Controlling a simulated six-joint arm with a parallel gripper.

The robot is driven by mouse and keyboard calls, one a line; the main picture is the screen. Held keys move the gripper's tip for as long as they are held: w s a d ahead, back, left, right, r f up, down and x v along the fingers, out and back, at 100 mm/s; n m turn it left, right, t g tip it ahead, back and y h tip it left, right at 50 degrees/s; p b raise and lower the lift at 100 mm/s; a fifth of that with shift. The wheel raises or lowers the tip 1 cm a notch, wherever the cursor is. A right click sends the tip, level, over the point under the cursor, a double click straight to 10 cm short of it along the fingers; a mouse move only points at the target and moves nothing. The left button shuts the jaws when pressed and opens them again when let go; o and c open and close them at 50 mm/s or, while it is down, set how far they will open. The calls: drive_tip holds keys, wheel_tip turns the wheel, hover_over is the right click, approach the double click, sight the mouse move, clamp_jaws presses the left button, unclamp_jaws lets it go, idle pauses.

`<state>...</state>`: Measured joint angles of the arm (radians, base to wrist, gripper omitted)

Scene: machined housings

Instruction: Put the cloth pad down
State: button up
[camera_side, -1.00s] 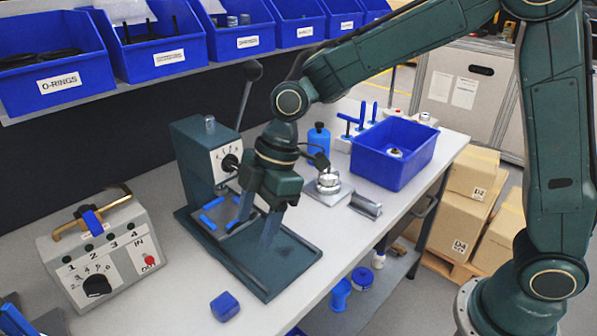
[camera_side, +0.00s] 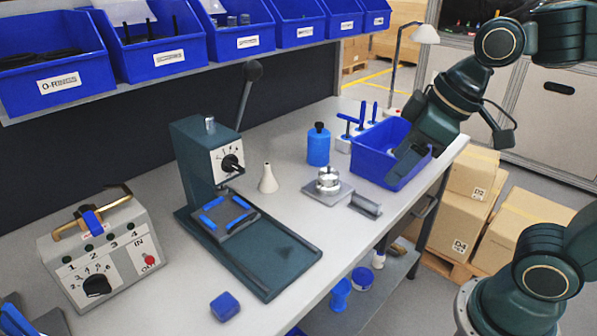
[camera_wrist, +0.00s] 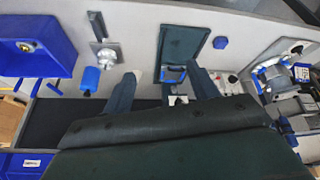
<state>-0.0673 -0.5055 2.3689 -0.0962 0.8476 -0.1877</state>
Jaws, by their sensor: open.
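The cloth pad appears to be the small blue block (camera_side: 225,306) lying on the bench near its front edge, left of the press base's front corner. It also shows in the wrist view (camera_wrist: 220,42) beside the dark base plate. My gripper (camera_side: 402,166) is raised at the right by the blue bin, far from the pad; its fingertips partly overlap the bin in the side view. In the wrist view my gripper (camera_wrist: 161,70) has its two fingers spread wide with nothing between them.
The press (camera_side: 205,150) with its upright lever stands mid-bench on a dark base plate (camera_side: 275,260). A control box (camera_side: 105,255) is at left. A blue bin (camera_side: 385,175), a blue bottle (camera_side: 318,146) and a metal housing (camera_side: 328,181) stand at right. Bench around the pad is clear.

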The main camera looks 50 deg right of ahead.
drive_tip(key=s+d+m+h, duration=0.1)
drive_tip(key=s+d+m, duration=0.2)
drive_tip(key=s, duration=0.3)
drive_tip(key=shift+d+f+m+t, duration=0.25)
drive_tip(key=shift+f+m+t, duration=0.15)
drive_tip(key=shift+m, duration=0.1)
drive_tip(key=shift+o, duration=0.5)
drive_tip(key=shift+w, duration=0.1)
drive_tip(key=shift+w+r, duration=0.1)
drive_tip(key=n+g+y, duration=0.4)
drive_tip(key=n+g, duration=0.2)
drive_tip(key=n, duration=1.2)
hover_over(225, 306)
drive_tip(key=d, duration=0.3)
drive_tip(key=shift+w+a+f, duration=0.1)
drive_tip(key=shift+w+f, duration=0.05)
drive_tip(key=shift+f, duration=4.75)
drive_tip(key=shift+w+f, duration=0.15)
drive_tip(key=shift+f, duration=4.75)
